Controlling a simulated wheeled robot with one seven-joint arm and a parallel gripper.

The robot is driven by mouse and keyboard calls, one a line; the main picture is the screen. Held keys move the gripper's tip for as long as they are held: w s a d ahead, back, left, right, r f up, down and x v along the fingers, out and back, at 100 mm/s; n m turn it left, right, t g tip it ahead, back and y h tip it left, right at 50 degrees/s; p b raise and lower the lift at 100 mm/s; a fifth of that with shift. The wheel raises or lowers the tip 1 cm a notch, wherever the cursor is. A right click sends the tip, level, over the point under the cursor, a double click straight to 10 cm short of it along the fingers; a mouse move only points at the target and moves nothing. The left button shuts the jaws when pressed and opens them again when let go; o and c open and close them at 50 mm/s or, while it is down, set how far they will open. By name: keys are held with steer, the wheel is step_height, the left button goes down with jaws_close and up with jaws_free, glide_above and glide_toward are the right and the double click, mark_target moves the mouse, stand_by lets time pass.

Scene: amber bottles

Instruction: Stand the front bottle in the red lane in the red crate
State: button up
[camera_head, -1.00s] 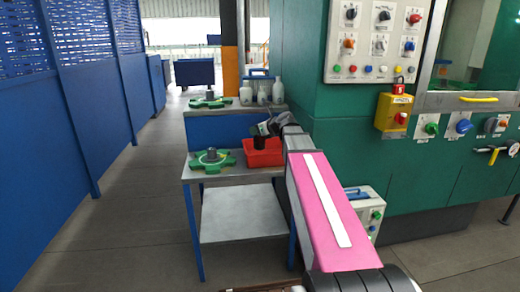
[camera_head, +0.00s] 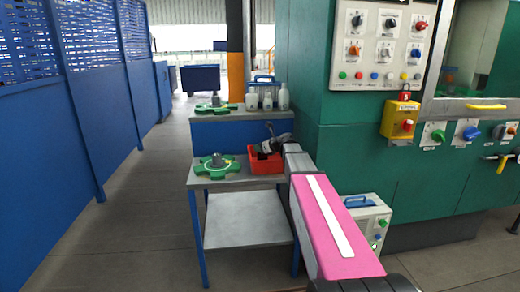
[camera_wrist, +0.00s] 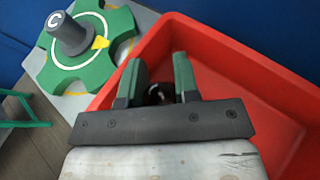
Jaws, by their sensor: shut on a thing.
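The red crate (camera_head: 262,167) stands at the right end of the grey workbench, partly behind my arm. It fills much of the wrist view (camera_wrist: 280,75). My gripper (camera_wrist: 160,72) is over the crate's left part in the wrist view, its green-tipped fingers pointing into it. A dark bottle (camera_wrist: 157,95) is between the fingers, and they are shut on it. Only a small dark part with a light edge shows, so I cannot tell whether its base touches the crate floor. In the head view my gripper (camera_head: 268,147) is small and dark, at the crate's rim. No red lane is clearly visible.
A green star-shaped fixture (camera_head: 216,167) with a grey knob sits left of the crate. Pale bottles (camera_head: 266,98) stand on a shelf behind. A green machine (camera_head: 360,150) is close on the right. In the wrist view, the crate's right side looks empty.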

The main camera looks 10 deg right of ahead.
steer(key=shift+f, duration=0.2)
steer(key=o, duration=1)
steer(key=shift+c, duration=0.2)
steer(key=shift+s+r, duration=0.1)
steer(key=shift+r, duration=0.05)
steer(key=v, duration=1.2)
